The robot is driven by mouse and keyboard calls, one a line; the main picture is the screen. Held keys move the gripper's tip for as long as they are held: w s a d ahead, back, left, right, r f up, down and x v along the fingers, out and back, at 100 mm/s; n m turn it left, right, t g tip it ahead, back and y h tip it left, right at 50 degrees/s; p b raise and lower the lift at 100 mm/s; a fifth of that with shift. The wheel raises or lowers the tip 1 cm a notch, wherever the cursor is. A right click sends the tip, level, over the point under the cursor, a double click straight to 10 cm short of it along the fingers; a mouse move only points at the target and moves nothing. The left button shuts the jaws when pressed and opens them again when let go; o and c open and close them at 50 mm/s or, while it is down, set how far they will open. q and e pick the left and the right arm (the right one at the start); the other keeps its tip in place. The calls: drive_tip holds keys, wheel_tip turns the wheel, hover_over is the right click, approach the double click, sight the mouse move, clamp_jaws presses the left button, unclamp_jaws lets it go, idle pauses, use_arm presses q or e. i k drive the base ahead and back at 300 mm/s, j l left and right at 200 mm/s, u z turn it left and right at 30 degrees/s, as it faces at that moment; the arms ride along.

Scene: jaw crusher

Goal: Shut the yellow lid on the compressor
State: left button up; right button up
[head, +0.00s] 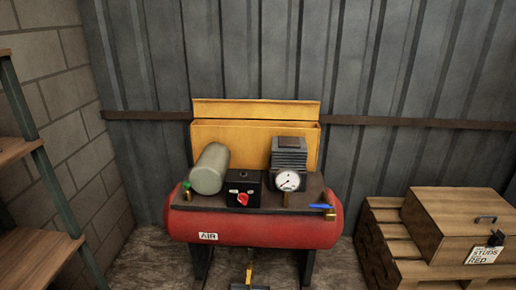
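The compressor has a red horizontal tank (255,231) on dark legs, with an AIR label on its front. The yellow lid (256,109) stands raised at the back of the compressor, above a yellow back panel (240,135). The lid is open, so the machinery on the dark top plate is uncovered. Neither of my grippers shows in the head view.
On the top plate are a grey-green cylinder (210,168), a black box with a red knob (243,188), a finned motor block (289,156) and a gauge (287,180). A wooden crate (459,223) on pallets stands right; shelves (30,200) stand left.

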sight(276, 110)
drive_tip(key=i+l+z, duration=0.1)
drive_tip(key=i, duration=0.25)
drive_tip(key=i+l+z, duration=0.1)
drive_tip(key=i+l, duration=0.35)
drive_tip(key=i, duration=0.35)
drive_tip(key=k+l+z, duration=0.05)
